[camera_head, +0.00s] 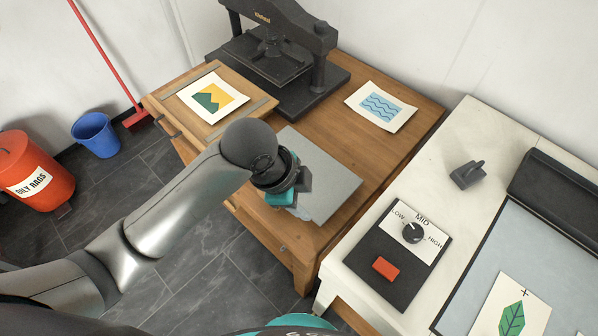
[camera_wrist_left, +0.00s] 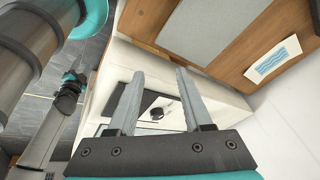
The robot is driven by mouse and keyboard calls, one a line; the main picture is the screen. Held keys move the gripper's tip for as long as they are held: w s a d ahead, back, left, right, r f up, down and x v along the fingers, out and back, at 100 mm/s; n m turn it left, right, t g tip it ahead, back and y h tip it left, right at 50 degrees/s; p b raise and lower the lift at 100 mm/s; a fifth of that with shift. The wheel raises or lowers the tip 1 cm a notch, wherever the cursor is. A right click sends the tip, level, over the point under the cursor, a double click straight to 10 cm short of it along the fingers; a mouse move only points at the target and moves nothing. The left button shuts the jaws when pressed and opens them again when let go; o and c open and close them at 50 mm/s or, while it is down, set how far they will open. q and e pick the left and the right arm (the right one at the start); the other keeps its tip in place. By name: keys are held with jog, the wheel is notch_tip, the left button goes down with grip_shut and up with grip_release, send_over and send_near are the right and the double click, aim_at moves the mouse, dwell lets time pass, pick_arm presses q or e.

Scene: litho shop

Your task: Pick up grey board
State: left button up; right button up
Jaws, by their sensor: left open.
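The grey board (camera_head: 333,180) lies flat on the wooden table (camera_head: 385,150), toward its front edge. My left arm and wrist cover its left part in the head view. My left gripper (camera_head: 297,192) is over the board's front left area; the head view does not show clearly how high it is. In the left wrist view the two fingers of my left gripper (camera_wrist_left: 158,100) are spread apart with nothing between them. The grey board (camera_wrist_left: 205,28) shows beyond the fingertips in that view, apart from them.
A black press (camera_head: 275,50) stands at the table's back. A yellow-green print (camera_head: 211,97) lies on a wooden board at left, a blue wave print (camera_head: 381,106) at right. A white counter (camera_head: 480,130) holds a dial panel (camera_head: 420,226), a grey weight (camera_head: 467,176) and a leaf print (camera_head: 511,312).

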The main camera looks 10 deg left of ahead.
pick_arm(q)
jog(key=w+a+r+m+g+y, duration=0.2)
jog(key=w+a+r+m+y, duration=0.15)
jog(key=w+a+m, duration=0.5)
jog(key=shift+n, duration=0.55)
jog(key=f+b, duration=0.1)
jog(key=f, duration=0.4)
jog(key=f+b, duration=0.1)
jog(key=f, duration=0.4)
jog(key=s+a+f+b, duration=0.1)
jog(key=f, duration=0.5)
jog(key=shift+s, duration=0.1)
grip_shut()
jog(key=shift+r, duration=0.1)
